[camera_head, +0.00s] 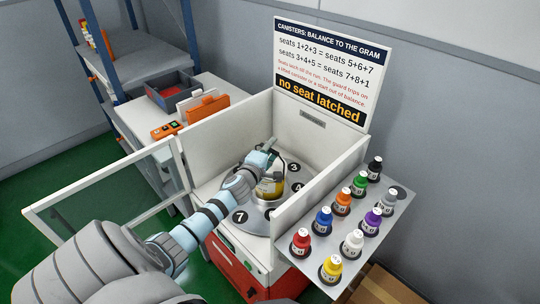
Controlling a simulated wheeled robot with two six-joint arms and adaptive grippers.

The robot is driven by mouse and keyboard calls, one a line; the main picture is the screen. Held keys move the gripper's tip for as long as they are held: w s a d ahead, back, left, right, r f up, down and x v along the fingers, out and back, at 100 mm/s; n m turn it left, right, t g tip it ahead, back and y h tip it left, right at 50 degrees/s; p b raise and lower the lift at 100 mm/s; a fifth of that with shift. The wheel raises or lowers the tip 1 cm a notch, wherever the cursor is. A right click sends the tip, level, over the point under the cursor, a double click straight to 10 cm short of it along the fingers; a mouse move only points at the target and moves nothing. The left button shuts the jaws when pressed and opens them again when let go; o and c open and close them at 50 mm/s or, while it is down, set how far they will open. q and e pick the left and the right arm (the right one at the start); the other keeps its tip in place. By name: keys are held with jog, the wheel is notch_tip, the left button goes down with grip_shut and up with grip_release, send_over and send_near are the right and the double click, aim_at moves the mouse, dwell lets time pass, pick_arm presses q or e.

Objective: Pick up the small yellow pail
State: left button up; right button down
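A small yellow pail (268,188) stands on the round grey plate (254,222) inside the open white box. My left gripper (262,161) is inside the box at the top of the pail and covers part of it. A thin dark curve, perhaps the pail's handle, shows beside the gripper. I cannot tell whether the fingers are closed on the pail or only beside it. My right gripper is not in view.
White walls (308,140) surround the plate, and a clear door (110,195) stands open at left. Numbered seats show on the plate. A grey tray (398,222) at right holds several colored bottles. A sign (330,75) stands behind. A bench (150,125) is at back left.

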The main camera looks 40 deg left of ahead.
pick_arm(q)
grip_shut()
jog(key=shift+r, duration=0.1)
